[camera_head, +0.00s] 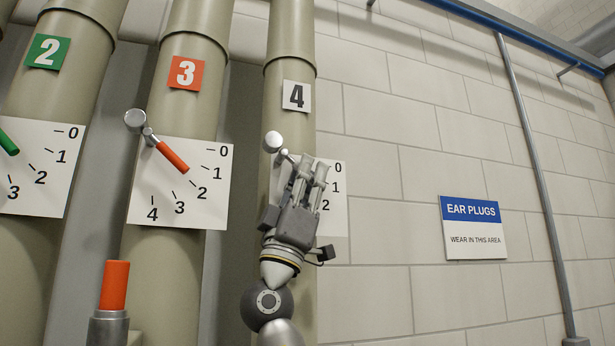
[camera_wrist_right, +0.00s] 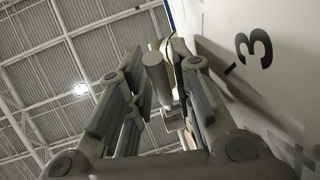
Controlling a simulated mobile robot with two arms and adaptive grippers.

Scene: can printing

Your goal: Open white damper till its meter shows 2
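The white damper is on the pipe marked 4. Its round pale pivot knob (camera_head: 272,141) shows in the head view, but most of its handle is hidden behind my right gripper. My right gripper (camera_head: 311,168) is in front of the white dial plate (camera_head: 337,215), covering part of the scale; 0, 1 and 2 remain visible. The handle's reading cannot be told. In the right wrist view, the fingers (camera_wrist_right: 160,95) stand apart, with a pale cylindrical part (camera_wrist_right: 156,75), apparently the handle, showing between them. I cannot tell whether they touch it. My left gripper is not in view.
To the left, the orange damper handle (camera_head: 172,157) points between 1 and 2, and a green handle (camera_head: 8,143) shows at the edge. An orange-topped cylinder (camera_head: 114,285) stands at lower left. The wall right of pipe 4 has an ear-plugs sign (camera_head: 473,227) and free space.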

